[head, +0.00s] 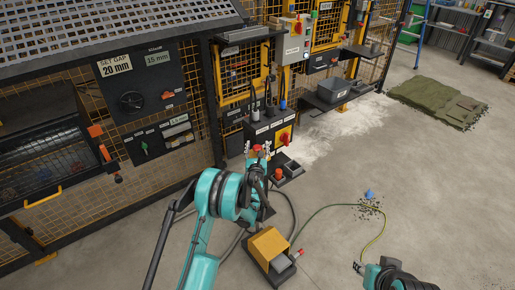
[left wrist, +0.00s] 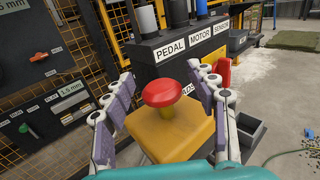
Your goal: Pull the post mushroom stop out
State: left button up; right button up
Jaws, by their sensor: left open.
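The post mushroom stop is a red mushroom button (left wrist: 173,83) on a yellow box (left wrist: 170,133), in the middle of the left wrist view. In the head view its red head (head: 257,148) shows small beyond my left arm. My left gripper (left wrist: 168,100) is open, its padded fingers on either side of the button and box. The fingers look apart from the red head; whether they touch the box is unclear. The left gripper also shows in the head view (head: 258,152).
A black panel with PEDAL, MOTOR and SENSOR labels (left wrist: 192,48) stands close behind. A yellow foot pedal (head: 268,246) and hoses lie on the floor. The machine with mesh guards fills the left.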

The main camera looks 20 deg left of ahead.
pick_arm(q)
grip_shut()
jog(key=shift+r, duration=0.95)
jog(key=shift+f, duration=0.1)
grip_release()
jog(key=v, duration=0.7)
jog(key=shift+s, duration=0.25)
